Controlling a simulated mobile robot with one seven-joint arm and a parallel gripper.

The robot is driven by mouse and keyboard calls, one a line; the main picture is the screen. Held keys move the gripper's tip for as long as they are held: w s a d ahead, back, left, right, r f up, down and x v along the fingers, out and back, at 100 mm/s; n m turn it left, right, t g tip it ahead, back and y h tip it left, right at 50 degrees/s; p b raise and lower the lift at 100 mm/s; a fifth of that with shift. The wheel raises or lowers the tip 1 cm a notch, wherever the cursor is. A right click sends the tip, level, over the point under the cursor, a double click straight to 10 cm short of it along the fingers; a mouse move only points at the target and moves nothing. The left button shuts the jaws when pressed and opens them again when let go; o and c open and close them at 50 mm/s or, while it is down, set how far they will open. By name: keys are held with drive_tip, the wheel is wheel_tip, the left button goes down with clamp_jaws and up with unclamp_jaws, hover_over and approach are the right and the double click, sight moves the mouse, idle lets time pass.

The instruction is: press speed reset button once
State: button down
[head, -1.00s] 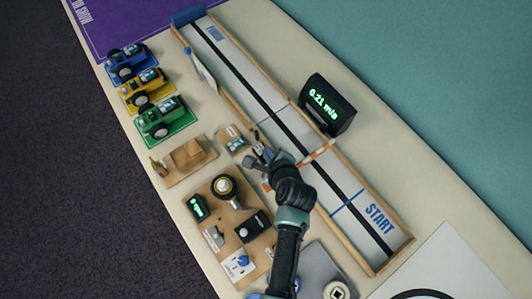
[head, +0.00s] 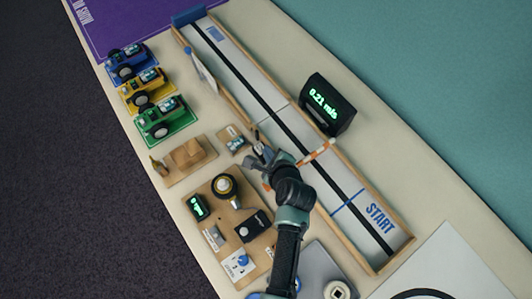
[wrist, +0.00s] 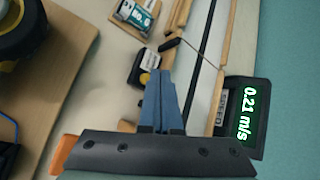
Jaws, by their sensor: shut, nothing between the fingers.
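The black speed display (head: 329,104) stands on the far side of the track and reads 0.21 m/s; it also shows in the wrist view (wrist: 247,116). My gripper (head: 257,145) is shut and empty near the track's near wall. Its blue fingers (wrist: 160,76) point toward the box; contact cannot be told.
The walled track (head: 277,122) has an orange-and-white striped bar (head: 318,151) across it. A wooden board (head: 221,214) with a knob, small display and black box lies left of my arm. Toy tractors (head: 163,118) stand further left.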

drive_tip(key=shift+s+f+b, duration=0.2)
drive_tip(key=shift+s+f, duration=0.1)
drive_tip(key=shift+f, duration=0.25)
drive_tip(key=shift+s+f+b, duration=0.15)
drive_tip(key=shift+s+f, duration=0.1)
drive_tip(key=shift+f, duration=0.25)
drive_tip(key=shift+r+p, duration=0.15)
drive_tip(key=shift+p, duration=0.15)
drive_tip(key=shift+d, duration=0.1)
idle(0.4)
drive_tip(key=r+p, duration=0.1)
drive_tip(key=p, duration=0.1)
drive_tip(key=shift+w+r+p, duration=0.2)
drive_tip(key=shift+r+p, duration=0.15)
drive_tip(key=shift+r, duration=0.05)
drive_tip(key=r+p, duration=0.3)
drive_tip(key=shift+w+r, duration=0.15)
drive_tip(key=shift+w, duration=0.05)
drive_tip(key=shift+r, duration=0.1)
idle(0.4)
